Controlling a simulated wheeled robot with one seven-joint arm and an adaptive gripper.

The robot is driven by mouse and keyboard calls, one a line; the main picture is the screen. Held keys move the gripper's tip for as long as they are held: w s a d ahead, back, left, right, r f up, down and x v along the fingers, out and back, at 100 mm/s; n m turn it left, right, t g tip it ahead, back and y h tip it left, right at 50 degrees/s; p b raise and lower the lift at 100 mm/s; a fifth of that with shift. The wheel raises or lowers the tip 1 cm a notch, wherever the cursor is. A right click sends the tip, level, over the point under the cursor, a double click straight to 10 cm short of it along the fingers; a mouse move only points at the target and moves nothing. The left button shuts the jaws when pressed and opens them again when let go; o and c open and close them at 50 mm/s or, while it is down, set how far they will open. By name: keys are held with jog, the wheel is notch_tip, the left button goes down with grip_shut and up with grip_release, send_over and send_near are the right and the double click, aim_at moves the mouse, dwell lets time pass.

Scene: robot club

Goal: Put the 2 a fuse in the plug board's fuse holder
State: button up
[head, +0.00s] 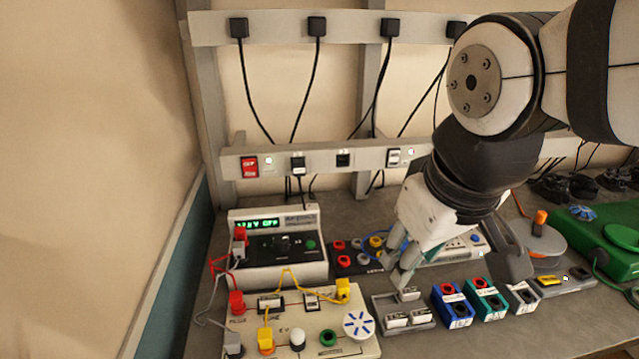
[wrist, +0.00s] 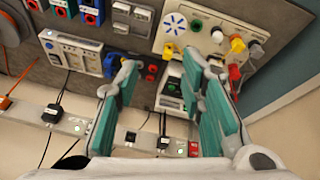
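The cream plug board (head: 345,345) lies at the front of the bench, with coloured sockets, yellow and grey leads and a round blue-and-white dial; it also shows in the wrist view (wrist: 196,39). Two small dark-and-white fittings on it, one of them here (head: 312,300), could be the fuse holder; I cannot tell which. A grey tray (head: 380,302) beside the board's right side holds small white-labelled blocks (head: 396,320), possibly fuses; their ratings are unreadable. My gripper (head: 398,268) is above the tray's back edge. In the wrist view my gripper (wrist: 160,58) is open, with nothing between its teal pads.
A meter box (head: 275,270) with a green display stands behind the board. Blue (head: 452,306), teal (head: 485,300) and white holders stand right of the tray. A green case (head: 600,240) is farther right. Cables hang from the rear rail (head: 325,160).

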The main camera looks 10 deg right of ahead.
jog(key=s+m, duration=0.1)
jog(key=s+d, duration=0.1)
jog(key=s+m, duration=0.1)
jog(key=s, duration=0.1)
jog(key=shift+d+f+m+t+y, duration=0.15)
jog(key=shift+f+m+t+y, duration=0.15)
jog(key=shift+t, duration=0.1)
dwell(1.3)
